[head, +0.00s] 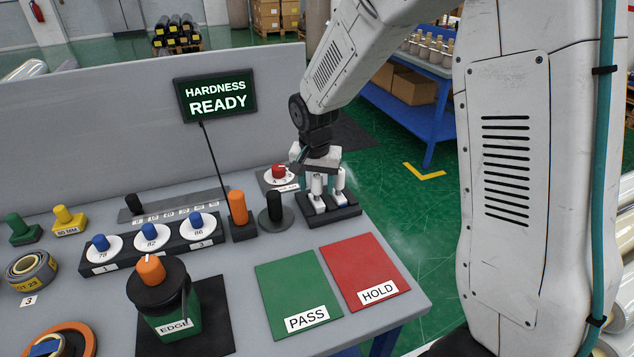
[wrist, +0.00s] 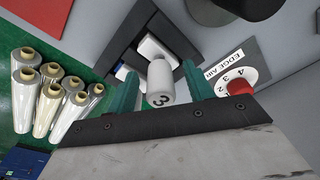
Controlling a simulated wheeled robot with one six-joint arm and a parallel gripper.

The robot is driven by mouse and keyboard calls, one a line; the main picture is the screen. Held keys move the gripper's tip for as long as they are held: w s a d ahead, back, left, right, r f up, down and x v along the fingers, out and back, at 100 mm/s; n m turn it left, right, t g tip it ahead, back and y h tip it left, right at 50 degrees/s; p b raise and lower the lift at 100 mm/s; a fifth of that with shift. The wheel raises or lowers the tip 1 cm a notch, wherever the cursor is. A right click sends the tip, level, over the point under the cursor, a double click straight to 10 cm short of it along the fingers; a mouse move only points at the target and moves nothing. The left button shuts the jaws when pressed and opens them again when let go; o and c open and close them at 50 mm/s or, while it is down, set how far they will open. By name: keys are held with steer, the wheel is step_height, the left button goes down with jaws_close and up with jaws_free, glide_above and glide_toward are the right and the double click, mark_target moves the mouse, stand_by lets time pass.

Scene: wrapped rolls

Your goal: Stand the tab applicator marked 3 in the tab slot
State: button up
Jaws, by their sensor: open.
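A white applicator marked 3 (wrist: 160,82) stands between the teal fingers of my gripper (wrist: 160,72) in the wrist view. The fingers are open, one on each side of it. In the head view, my gripper (head: 322,172) points down over a dark tray (head: 345,214) at the table's right edge. White pieces (head: 318,204) show under and beside the fingers there; which one is the applicator marked 3 is hard to tell. The dark tray (wrist: 180,40) also shows in the wrist view. I cannot make out which holder is the tab slot.
An orange-handled tool (head: 238,208) and a black post (head: 274,206) stand left of my gripper. A red dial (head: 279,171) is behind them. A row of blue-knobbed gauges (head: 150,236) is farther left. Green PASS (head: 298,290) and red HOLD (head: 364,270) mats lie empty in front.

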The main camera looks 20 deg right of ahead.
steer(key=r, duration=0.7)
steer(key=shift+s+a+r, duration=0.3)
steer(key=shift+s+r, duration=0.1)
steer(key=shift+s+n, duration=0.1)
steer(key=shift+n, duration=0.2)
steer(key=s+d+r+n, duration=0.1)
steer(key=s+r+n, duration=0.1)
steer(key=s, duration=0.8)
steer(key=s+d+r+n, duration=0.1)
steer(key=s+r, duration=0.3)
steer(key=s, duration=0.6)
steer(key=s+d+r+n, duration=0.2)
steer(key=s+r+n, duration=0.1)
steer(key=s, duration=0.8)
steer(key=shift+y, duration=0.4)
